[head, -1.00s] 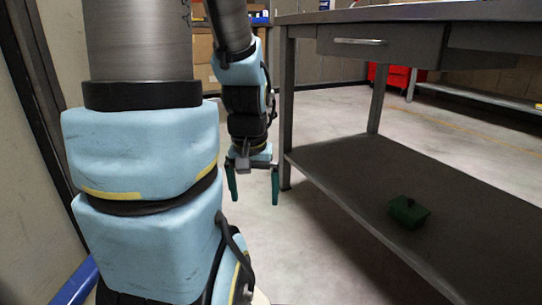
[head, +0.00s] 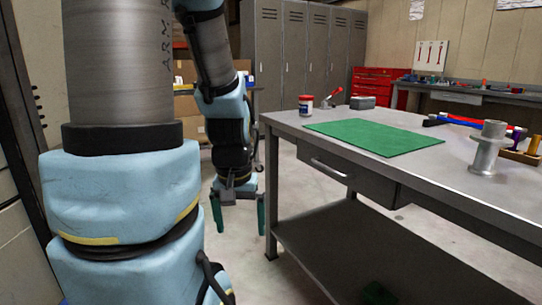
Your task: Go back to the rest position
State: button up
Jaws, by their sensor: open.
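My gripper (head: 238,215) hangs pointing down at the end of my blue and grey arm. Its two green fingers are apart, with nothing between them. It is over the floor, just left of the grey workbench (head: 480,205), below the level of the bench top and apart from the bench.
On the bench lie a green mat (head: 372,137), a red and white can (head: 306,105), a grey block (head: 362,102) and a metal flanged spool (head: 488,148). A dark green object (head: 377,294) shows partly on the lower shelf. Lockers (head: 305,50) and a red tool cabinet (head: 373,83) stand behind.

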notch_tip(320, 180, up, 20)
jog(key=p, duration=1.7)
jog(key=shift+f, duration=0.2)
